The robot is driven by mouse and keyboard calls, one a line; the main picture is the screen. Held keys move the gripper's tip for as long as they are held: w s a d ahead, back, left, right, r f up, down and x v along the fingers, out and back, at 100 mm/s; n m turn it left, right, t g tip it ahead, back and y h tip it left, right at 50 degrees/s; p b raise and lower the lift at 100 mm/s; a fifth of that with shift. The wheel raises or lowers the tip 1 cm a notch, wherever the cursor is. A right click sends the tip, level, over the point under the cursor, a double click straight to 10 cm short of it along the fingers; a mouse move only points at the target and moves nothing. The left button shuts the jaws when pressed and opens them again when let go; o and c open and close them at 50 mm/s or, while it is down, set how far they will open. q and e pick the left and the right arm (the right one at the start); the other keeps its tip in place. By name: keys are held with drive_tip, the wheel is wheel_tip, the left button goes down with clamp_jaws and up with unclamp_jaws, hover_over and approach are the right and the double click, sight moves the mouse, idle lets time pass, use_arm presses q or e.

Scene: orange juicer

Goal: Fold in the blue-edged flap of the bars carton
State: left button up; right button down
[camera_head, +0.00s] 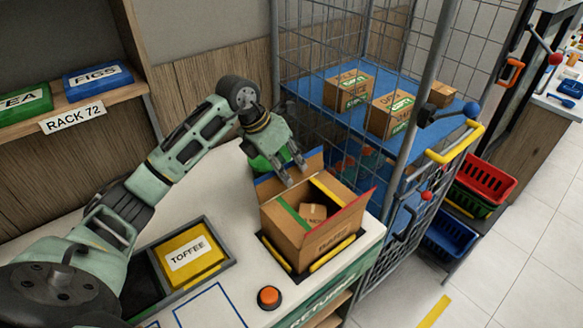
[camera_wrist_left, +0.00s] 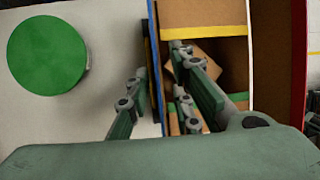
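The bars carton (camera_head: 288,238) stands on the counter with its top partly open and a small brown box (camera_head: 313,212) inside. Its blue-edged flap (camera_head: 314,161) stands up at the back left; in the left wrist view its blue edge (camera_wrist_left: 154,60) shows as a thin line. My left gripper (camera_head: 292,168) is open at this flap. In the left wrist view my left gripper (camera_wrist_left: 160,85) has one finger on each side of the blue edge. I cannot tell whether either finger touches it. The red-edged flap (camera_head: 352,212) sticks up at the right. My right gripper is not in view.
A green round object (camera_head: 262,164) stands behind the carton. A yellow TOFFEE box (camera_head: 190,253) lies in a tray left of it, and an orange button (camera_head: 268,297) is in front. A wire cage (camera_head: 345,60) with cartons on a blue shelf stands close behind and right.

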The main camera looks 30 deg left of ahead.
sight(292, 174)
use_arm(q)
drive_tip(key=shift+x, duration=1.15)
clamp_jaws()
